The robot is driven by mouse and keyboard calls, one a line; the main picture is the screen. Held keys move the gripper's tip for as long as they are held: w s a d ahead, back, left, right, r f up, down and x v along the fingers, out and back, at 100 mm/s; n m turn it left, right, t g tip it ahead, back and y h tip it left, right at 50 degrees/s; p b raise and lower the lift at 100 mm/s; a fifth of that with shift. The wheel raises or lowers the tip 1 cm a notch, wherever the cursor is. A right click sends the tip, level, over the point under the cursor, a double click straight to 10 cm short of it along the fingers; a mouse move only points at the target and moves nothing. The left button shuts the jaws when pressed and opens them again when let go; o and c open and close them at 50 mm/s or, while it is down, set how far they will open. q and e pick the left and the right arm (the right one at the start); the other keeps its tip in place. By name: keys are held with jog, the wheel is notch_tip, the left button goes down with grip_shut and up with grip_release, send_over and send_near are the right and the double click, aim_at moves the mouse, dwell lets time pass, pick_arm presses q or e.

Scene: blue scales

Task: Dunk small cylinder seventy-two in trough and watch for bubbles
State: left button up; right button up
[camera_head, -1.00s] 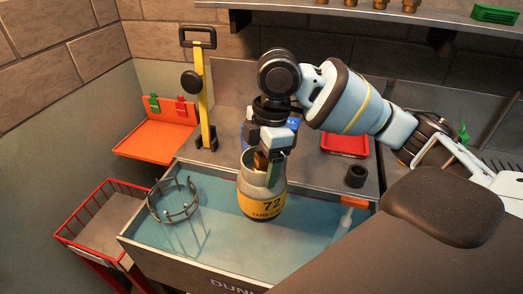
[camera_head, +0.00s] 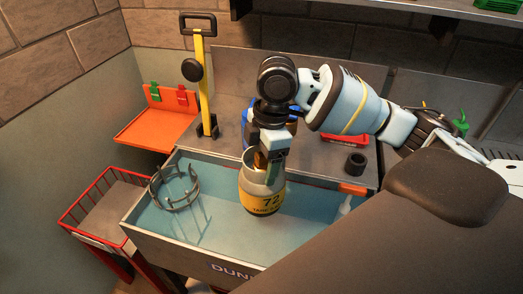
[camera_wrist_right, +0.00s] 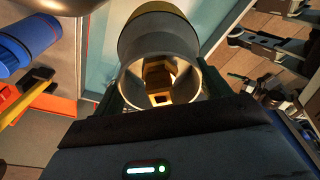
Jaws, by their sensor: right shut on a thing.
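The small cylinder 72 (camera_head: 262,198) is grey with a yellow band marked 72. It hangs upright within the trough's outline, left of the trough's right end. My right gripper (camera_head: 268,163) is shut on its collar from above. In the right wrist view the cylinder's open collar (camera_wrist_right: 158,52) surrounds a brass valve (camera_wrist_right: 160,84), between the jaws. The trough (camera_head: 170,240) is a long grey tank with bluish water (camera_head: 220,215). I cannot tell whether the cylinder's base touches the water. No bubbles show. My left gripper is not in view.
A dark ring-shaped cage (camera_head: 175,187) stands in the trough's left part. A red wire cart (camera_head: 92,212) is at left. Behind are an orange tray (camera_head: 152,130), a yellow-posted stand (camera_head: 203,90), a red tray (camera_head: 345,138) and a black cup (camera_head: 356,163).

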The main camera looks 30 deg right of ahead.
jog(key=shift+f, duration=0.95)
jog(key=shift+f, duration=0.15)
